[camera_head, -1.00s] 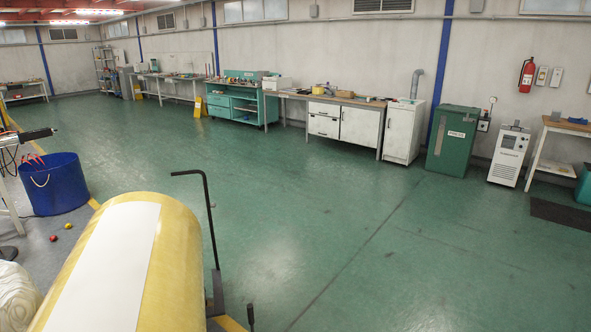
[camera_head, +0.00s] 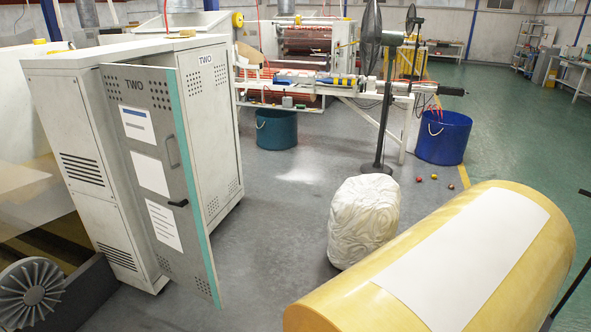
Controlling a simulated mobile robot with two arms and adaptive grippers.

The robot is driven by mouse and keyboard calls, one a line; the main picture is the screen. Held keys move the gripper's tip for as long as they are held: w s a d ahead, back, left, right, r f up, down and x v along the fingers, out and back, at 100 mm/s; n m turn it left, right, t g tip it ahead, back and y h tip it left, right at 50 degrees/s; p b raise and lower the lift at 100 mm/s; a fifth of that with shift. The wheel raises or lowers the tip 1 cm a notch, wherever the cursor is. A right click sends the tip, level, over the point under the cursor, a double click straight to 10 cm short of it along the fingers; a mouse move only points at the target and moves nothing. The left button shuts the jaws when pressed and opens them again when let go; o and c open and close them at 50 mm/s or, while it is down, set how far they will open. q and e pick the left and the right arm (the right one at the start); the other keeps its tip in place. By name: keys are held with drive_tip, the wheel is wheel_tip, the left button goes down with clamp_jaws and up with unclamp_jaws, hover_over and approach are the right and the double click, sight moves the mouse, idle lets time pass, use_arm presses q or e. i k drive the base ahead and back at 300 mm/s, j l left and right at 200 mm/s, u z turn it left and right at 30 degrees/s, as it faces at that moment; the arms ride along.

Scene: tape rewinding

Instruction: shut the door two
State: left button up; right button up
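Part of the cabinet is hidden behind the door. Neither of my grippers shows in the view.
A large yellow roll (camera_head: 450,265) with a white sheet fills the lower right. A white wrapped bundle (camera_head: 363,220) stands left of it. A black fan (camera_head: 378,100), a teal bin (camera_head: 276,128) and a blue bin (camera_head: 443,137) stand farther back. Grey floor between door and bundle is clear.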

sight(147, 105)
drive_tip(key=j+u, duration=0.1)
drive_tip(key=u, duration=0.95)
drive_tip(key=i+l, duration=0.05)
